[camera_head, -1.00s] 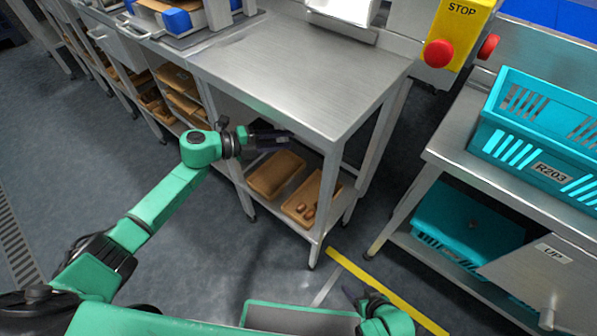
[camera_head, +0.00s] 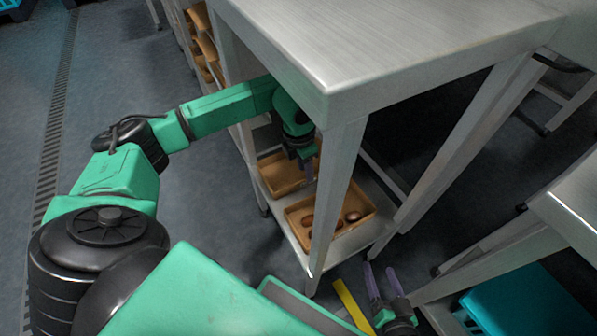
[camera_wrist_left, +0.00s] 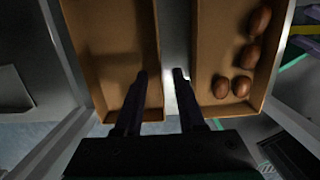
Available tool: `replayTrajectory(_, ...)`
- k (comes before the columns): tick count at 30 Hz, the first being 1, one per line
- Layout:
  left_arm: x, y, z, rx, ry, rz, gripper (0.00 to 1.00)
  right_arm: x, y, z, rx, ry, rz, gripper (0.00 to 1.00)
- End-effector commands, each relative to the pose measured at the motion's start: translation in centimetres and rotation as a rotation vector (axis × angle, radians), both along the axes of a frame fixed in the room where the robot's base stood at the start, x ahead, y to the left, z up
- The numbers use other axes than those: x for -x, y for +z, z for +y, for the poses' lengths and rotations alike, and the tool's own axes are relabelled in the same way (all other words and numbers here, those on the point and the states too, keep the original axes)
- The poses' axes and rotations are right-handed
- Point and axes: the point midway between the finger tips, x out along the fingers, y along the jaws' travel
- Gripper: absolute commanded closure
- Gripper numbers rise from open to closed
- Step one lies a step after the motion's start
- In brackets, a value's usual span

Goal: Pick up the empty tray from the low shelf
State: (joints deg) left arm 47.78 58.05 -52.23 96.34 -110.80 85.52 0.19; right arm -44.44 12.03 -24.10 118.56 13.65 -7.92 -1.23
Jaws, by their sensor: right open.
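The empty tray (camera_head: 268,184), a shallow brown box, sits on the low shelf (camera_head: 292,240) under the steel table. In the left wrist view the empty tray (camera_wrist_left: 105,50) fills the left side and holds nothing that I can see. My left gripper (camera_head: 306,172) reaches under the tabletop. In the wrist view its fingers (camera_wrist_left: 160,74) are apart, one over the tray's inside and one over the gap beside its right wall. Contact with the wall cannot be told. My right gripper (camera_head: 381,284) is open and empty, low in front of the table.
The table leg (camera_head: 335,190) and tabletop (camera_head: 400,40) hem in my left arm. A teal crate (camera_head: 540,305) is at lower right.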

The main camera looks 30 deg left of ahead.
Motion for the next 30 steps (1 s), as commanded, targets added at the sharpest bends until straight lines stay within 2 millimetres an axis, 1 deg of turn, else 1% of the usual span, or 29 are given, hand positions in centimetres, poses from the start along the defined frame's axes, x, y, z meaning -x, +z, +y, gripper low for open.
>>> replayTrajectory(1,-0.1,-1.0,-0.1,0.000,0.000,0.001,0.61,0.0,-0.7,0.0,-0.003,-0.002,-0.003,0.29)
replayTrajectory(4,-0.4,-3.1,-0.3,0.002,-0.001,0.001,0.61,0.0,-2.2,0.0,-0.012,-0.011,-0.015,0.29)
replayTrajectory(6,-0.6,-4.3,-0.4,0.002,0.000,0.003,0.61,0.0,-2.8,0.0,-0.018,-0.017,-0.024,0.29)
replayTrajectory(8,-0.7,-4.9,-0.4,0.002,-0.001,0.001,0.61,0.0,-2.9,0.0,-0.021,-0.021,-0.028,0.29)
replayTrajectory(14,-0.7,-4.8,-0.4,0.002,0.000,0.000,0.61,0.0,-2.7,0.0,-0.023,-0.023,-0.030,0.29)
replayTrajectory(15,-0.7,-4.8,-0.4,0.002,0.000,0.000,0.77,0.0,-2.7,0.0,-0.023,-0.022,-0.029,0.29)
replayTrajectory(17,-0.7,-4.8,-0.4,0.002,0.000,0.000,0.99,0.0,-2.7,0.0,-0.023,-0.022,-0.029,0.29)
replayTrajectory(30,-0.7,-4.7,-0.4,0.002,0.000,0.000,1.00,0.0,-2.7,0.1,-0.023,-0.021,-0.028,0.29)
